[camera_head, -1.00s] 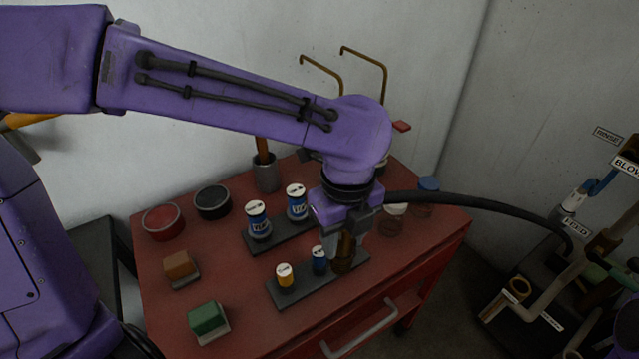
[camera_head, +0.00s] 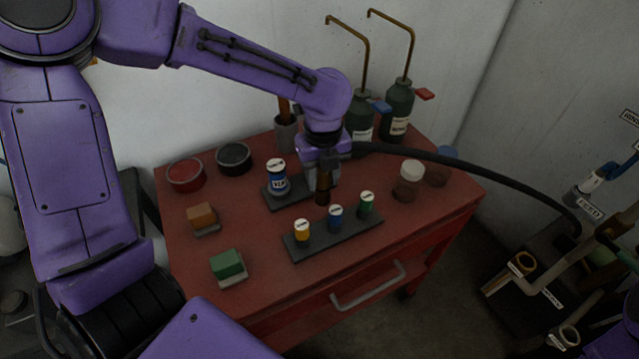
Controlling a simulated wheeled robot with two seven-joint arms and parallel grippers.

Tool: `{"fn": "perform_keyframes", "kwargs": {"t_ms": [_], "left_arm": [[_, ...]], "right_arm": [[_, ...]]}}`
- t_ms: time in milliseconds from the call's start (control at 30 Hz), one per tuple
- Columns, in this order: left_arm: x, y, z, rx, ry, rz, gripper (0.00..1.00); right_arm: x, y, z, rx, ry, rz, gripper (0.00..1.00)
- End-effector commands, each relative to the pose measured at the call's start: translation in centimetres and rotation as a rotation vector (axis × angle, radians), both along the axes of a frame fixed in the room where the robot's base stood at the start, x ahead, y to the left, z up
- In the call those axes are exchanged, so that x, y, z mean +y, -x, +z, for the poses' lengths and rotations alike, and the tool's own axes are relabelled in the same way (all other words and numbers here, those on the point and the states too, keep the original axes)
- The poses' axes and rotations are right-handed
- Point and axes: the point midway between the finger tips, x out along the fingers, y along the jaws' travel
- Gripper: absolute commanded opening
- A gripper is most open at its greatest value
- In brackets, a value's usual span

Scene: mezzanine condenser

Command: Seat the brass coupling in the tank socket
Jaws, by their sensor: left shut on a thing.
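My left gripper (camera_head: 320,178) points down above the red cart, between the rear and front dark racks. It is shut on a brown, brass-toned cylinder (camera_head: 322,192), which looks like the brass coupling. The cylinder hangs upright from the jaws; whether its lower end touches anything I cannot tell. A black hose (camera_head: 450,160) runs from just behind the gripper to the equipment at the right. I cannot pick out the tank socket for certain; pipes and labelled fittings (camera_head: 590,212) stand at the right edge. My right gripper is not in view.
The red cart top (camera_head: 270,225) holds a front rack (camera_head: 350,238) with yellow, blue and green vials, a rear rack with a blue tin (camera_head: 277,178), red and black bowls, and brushes. Two dark bottles (camera_head: 397,105) with bent brass tubes stand behind the gripper.

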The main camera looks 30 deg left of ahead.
Motion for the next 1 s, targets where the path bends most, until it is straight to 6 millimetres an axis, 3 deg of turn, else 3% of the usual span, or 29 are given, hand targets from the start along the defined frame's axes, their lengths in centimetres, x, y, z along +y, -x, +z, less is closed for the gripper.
{"fn": "perform_keyframes", "kwargs": {"t_ms": [133,333,767,800,833,867,1000], "left_arm": [[0.7,-0.5,-1.0,-0.001,0.002,0.003,0.0],[1.2,-0.7,-4.2,-0.001,0.001,0.0,0.0],[1.1,-0.7,-4.9,-0.003,0.0,0.0,0.0],[1.1,-0.7,-5.0,-0.002,0.0,0.0,0.49],[1.1,-0.7,-5.0,-0.002,0.0,0.0,0.59],[1.1,-0.7,-5.0,-0.002,0.0,0.0,0.65],[1.1,-0.7,-5.0,-0.002,0.0,0.0,0.65]], "right_arm": [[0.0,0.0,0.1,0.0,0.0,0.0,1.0],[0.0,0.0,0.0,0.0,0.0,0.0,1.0],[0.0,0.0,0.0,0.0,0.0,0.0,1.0],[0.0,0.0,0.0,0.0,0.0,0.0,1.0],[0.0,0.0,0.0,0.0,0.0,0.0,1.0],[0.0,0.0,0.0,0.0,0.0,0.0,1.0],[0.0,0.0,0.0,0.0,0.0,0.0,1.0]]}}
